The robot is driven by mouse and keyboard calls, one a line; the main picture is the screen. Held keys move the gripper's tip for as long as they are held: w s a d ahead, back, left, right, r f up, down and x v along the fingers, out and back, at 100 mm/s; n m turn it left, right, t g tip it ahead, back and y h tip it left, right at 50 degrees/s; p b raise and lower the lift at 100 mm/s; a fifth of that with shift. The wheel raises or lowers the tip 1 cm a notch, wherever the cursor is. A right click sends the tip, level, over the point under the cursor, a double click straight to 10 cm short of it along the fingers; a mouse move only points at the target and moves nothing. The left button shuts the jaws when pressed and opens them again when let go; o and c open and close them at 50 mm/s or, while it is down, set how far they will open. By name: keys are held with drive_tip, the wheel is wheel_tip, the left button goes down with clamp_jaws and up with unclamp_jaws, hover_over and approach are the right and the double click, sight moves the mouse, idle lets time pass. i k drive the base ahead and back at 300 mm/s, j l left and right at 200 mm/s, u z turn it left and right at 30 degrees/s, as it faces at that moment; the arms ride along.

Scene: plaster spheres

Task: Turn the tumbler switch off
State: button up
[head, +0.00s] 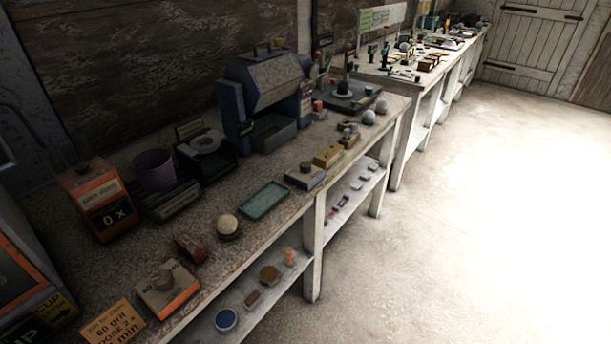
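No part in the head view is plainly labelled as the tumbler switch. Two small control-like boxes stand along the front edge of the near bench. One is a pale-topped box (168,289) with an orange front and a round knob-like part on top, at the lower left. The other is a grey box (306,178) with a dark knob on top, near the middle. I cannot tell either one's setting. A large blue-grey machine (265,88) with a slanted cover stands behind, against the wall. My gripper is out of view.
The near bench (330,143) also holds an orange unit reading "0 x" (100,200), a purple cup (154,170), a green tray (264,200) and an orange card (113,324). A lower shelf (240,295) bears small items. Open floor (480,220) lies to the right.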

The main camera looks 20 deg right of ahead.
sight(304, 165)
drive_tip(key=i+l, duration=0.1)
drive_tip(key=i, duration=0.35)
drive_tip(key=i+l+u, duration=0.1)
drive_tip(key=i, duration=0.35)
